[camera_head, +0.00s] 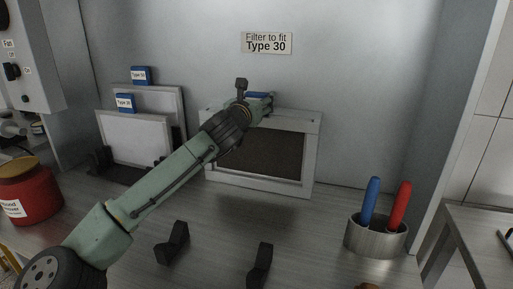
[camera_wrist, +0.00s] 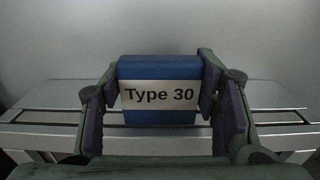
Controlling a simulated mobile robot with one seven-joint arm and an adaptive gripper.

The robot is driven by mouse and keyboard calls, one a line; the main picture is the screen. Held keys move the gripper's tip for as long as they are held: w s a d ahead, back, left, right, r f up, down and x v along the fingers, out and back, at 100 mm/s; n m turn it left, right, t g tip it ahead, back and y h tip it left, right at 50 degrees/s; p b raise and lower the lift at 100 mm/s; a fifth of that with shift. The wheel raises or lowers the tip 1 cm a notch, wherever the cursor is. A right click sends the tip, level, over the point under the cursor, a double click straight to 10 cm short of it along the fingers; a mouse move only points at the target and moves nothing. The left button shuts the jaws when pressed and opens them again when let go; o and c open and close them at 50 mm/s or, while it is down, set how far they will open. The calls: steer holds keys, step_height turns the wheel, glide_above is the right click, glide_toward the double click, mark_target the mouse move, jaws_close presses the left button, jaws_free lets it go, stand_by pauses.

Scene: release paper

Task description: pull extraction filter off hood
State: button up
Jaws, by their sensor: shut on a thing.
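A framed filter with a dark grey mesh (camera_head: 262,154) is upright against the back wall, below a sign reading "Filter to fit Type 30" (camera_head: 266,43). A dark shadow lies under it; I cannot tell whether it touches the wall. My gripper (camera_head: 264,101) is at its top edge, shut on its blue tab (camera_head: 256,95). In the wrist view the tab (camera_wrist: 160,67) reads "Type 30" and stands between both fingers of my gripper (camera_wrist: 160,88). The filter's pale top edge (camera_wrist: 45,116) runs across below it.
Two white-faced filters with blue tabs, one in front (camera_head: 135,138) and one behind (camera_head: 163,97), stand in a dark rack at left. Two black brackets (camera_head: 173,243) (camera_head: 260,265) are on the bench in front. A metal cup (camera_head: 375,240) holds blue and red handles. A red jar (camera_head: 29,192) is far left.

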steer(key=shift+r+p, duration=1.65)
steer(key=shift+r, duration=1.2)
step_height(320, 180, up, 7)
step_height(320, 180, up, 7)
stand_by(1.4)
steer(key=shift+r, duration=2)
steer(key=shift+s, duration=0.1)
